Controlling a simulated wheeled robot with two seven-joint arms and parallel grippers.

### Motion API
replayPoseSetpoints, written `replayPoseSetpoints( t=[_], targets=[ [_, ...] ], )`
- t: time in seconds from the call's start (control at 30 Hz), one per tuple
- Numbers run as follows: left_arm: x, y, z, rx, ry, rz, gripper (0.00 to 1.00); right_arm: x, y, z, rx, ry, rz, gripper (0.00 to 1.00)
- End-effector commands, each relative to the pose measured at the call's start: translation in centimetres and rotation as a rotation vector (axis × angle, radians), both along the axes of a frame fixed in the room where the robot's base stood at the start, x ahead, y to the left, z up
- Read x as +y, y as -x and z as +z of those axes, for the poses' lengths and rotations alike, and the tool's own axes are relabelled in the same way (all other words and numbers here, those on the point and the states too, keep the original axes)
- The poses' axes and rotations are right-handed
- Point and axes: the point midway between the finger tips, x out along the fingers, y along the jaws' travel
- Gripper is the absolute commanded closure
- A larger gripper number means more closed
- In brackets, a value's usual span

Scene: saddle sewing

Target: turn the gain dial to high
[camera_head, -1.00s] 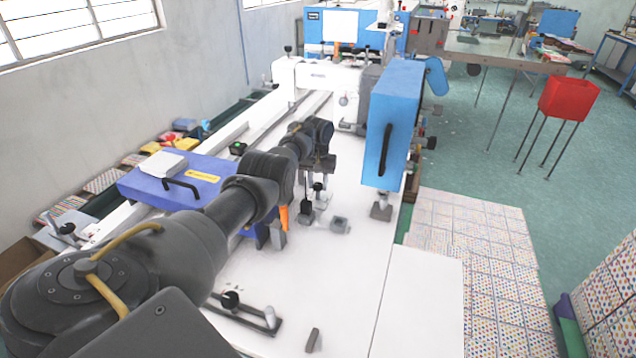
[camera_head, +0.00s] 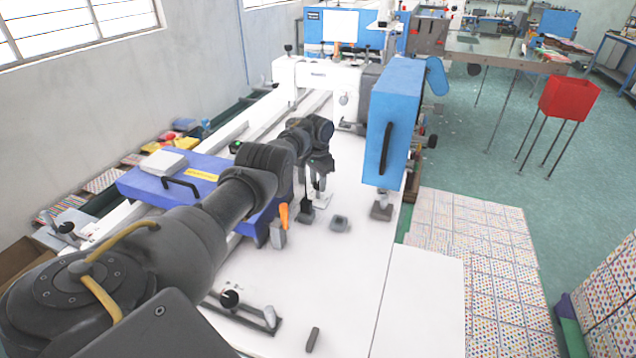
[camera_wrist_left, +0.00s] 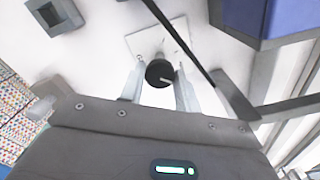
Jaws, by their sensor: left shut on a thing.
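The gain dial is a round black knob (camera_wrist_left: 160,73) with a pale pointer line, on a small white plate (camera_wrist_left: 150,35) in the left wrist view. The plate also shows in the head view (camera_head: 322,202), below my left gripper (camera_head: 318,190). In the left wrist view my left gripper (camera_wrist_left: 160,86) has one finger on each side of the knob and is shut on it. The fingers partly hide the knob in the head view. I cannot read any markings on the plate. My right gripper is not in view.
A blue-violet box (camera_head: 195,187) with a black handle stands left of the dial. A tall blue housing (camera_head: 400,115) stands to the right. The white table front (camera_head: 350,285) is mostly clear.

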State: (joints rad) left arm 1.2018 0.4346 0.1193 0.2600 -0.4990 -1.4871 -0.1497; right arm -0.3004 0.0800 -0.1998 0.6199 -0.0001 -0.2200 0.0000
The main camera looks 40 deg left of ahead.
Motion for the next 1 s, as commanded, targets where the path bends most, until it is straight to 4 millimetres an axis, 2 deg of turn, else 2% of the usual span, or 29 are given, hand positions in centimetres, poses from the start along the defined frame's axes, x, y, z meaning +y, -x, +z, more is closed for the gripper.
replayPoseSetpoints(
  t=[0.2,0.5,1.0],
  targets=[
    [0.1,0.0,-0.1,0.000,-0.001,-0.172,0.91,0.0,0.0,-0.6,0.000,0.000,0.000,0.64],
    [0.0,0.0,0.0,0.000,-0.001,-0.333,0.91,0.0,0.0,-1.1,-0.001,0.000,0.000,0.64],
    [0.0,0.0,0.0,0.000,-0.001,-0.399,0.91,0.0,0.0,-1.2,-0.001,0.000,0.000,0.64]
  ],
)
